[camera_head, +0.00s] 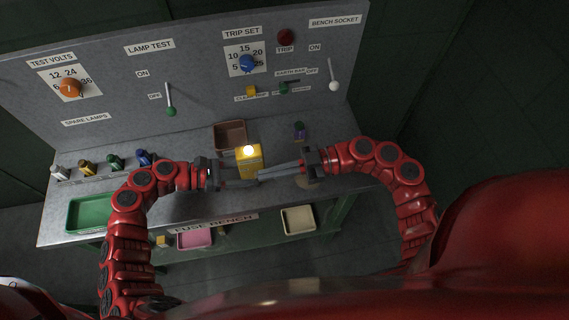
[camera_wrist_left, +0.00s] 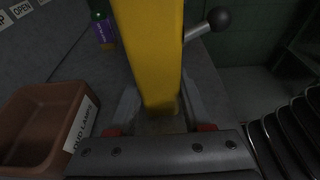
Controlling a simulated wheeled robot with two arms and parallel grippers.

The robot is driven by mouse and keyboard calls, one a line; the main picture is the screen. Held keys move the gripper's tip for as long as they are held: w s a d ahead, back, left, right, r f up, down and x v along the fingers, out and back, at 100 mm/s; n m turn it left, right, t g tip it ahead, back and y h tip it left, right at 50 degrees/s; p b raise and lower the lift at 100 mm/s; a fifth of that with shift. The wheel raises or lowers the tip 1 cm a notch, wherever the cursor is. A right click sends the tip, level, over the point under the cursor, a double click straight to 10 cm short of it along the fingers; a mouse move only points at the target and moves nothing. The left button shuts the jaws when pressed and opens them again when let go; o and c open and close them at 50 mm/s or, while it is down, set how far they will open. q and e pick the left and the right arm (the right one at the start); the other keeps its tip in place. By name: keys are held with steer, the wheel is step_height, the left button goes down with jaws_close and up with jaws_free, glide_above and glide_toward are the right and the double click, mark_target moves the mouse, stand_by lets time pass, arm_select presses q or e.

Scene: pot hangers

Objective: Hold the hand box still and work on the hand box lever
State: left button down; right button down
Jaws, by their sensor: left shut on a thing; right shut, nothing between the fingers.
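The hand box (camera_head: 249,157) is yellow and stands on the grey bench, with a glowing lamp (camera_head: 248,150) at its top. My left gripper (camera_head: 240,173) is shut on the hand box; its fingers lie on both sides of the yellow body in the left wrist view (camera_wrist_left: 160,75). The hand box lever (camera_wrist_left: 208,27) sticks out to the right there, a metal rod with a black ball knob. My right gripper (camera_head: 262,176) is shut and empty, its long fingers reaching to the right side of the box. Whether its tips touch the lever is too small to tell.
A brown dud-lamp tray (camera_head: 217,126) sits behind the box, and a purple-and-green item (camera_head: 300,131) stands right of it. Spare lamps (camera_head: 115,161) line the left. A switch panel (camera_head: 200,75) rises behind.

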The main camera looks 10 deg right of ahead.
steer(key=shift+w+a+f, duration=0.1)
steer(key=shift+w+f, duration=0.05)
steer(key=shift+f, duration=0.75)
steer(key=shift+s+f+n, duration=0.45)
steer(key=shift+f+n, duration=0.05)
steer(key=shift+n, duration=0.4)
steer(key=f+n, duration=0.1)
steer(key=n, duration=0.1)
steer(key=s+f+n+t, duration=0.1)
steer(key=f+n, duration=0.1)
steer(key=n, duration=0.1)
steer(key=shift+s, duration=0.15)
